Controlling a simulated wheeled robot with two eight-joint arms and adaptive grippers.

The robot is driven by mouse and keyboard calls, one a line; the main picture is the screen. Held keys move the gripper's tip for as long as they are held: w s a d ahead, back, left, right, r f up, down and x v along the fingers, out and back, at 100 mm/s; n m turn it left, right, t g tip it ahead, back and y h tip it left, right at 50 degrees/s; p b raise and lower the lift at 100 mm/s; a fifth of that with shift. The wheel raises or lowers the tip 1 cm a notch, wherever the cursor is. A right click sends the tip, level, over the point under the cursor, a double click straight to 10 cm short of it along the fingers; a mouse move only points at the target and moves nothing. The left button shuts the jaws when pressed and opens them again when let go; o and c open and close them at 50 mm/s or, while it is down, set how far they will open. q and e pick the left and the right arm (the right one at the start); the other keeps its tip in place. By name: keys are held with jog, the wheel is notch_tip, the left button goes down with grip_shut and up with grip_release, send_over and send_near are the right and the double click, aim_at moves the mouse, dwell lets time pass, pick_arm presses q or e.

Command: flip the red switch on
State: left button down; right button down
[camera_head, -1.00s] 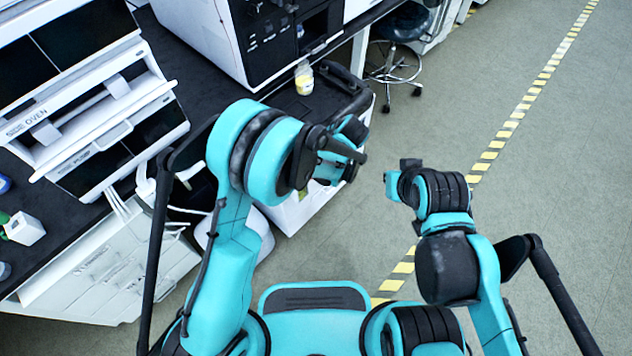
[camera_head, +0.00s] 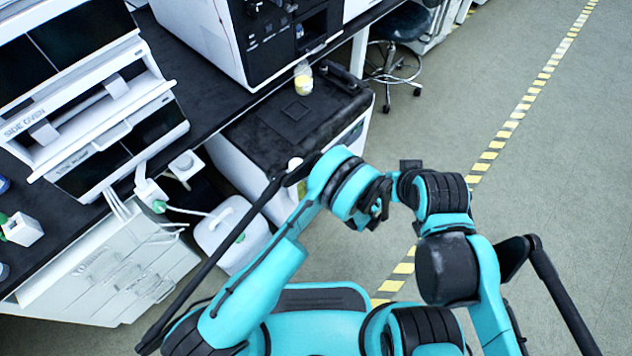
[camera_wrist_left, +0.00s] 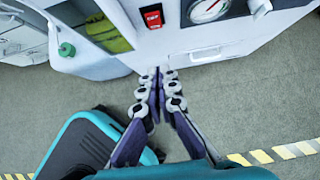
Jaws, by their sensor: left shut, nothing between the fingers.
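The red switch (camera_wrist_left: 153,16) sits in a dark frame on the white front panel (camera_wrist_left: 180,35) of a machine, at the top of the left wrist view. Whether it is on or off is too small to tell. My left gripper (camera_wrist_left: 158,74) is shut and empty, its fingertips together below the switch in the picture and apart from it. In the head view the left forearm reaches to the middle, and its fingers are hidden. The switch does not show there. My right arm is at the right of the head view, but its gripper fingers do not show.
A round gauge (camera_wrist_left: 207,10) is right of the switch. A black-topped cabinet (camera_head: 262,140) carries a yellow-labelled bottle (camera_head: 303,78). A white container (camera_head: 232,232) stands on the floor beside it. A stool (camera_head: 398,50) is behind. The floor at the right is clear.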

pick_arm(q)
jog(key=shift+f, duration=0.1)
jog(key=w+a+r+b+x, duration=0.1)
jog(key=b+x, duration=0.4)
jog(key=x, duration=0.7)
jog(key=shift+w+a+r, duration=0.15)
jog(key=shift+w+a, duration=0.35)
jog(key=shift+w, duration=0.05)
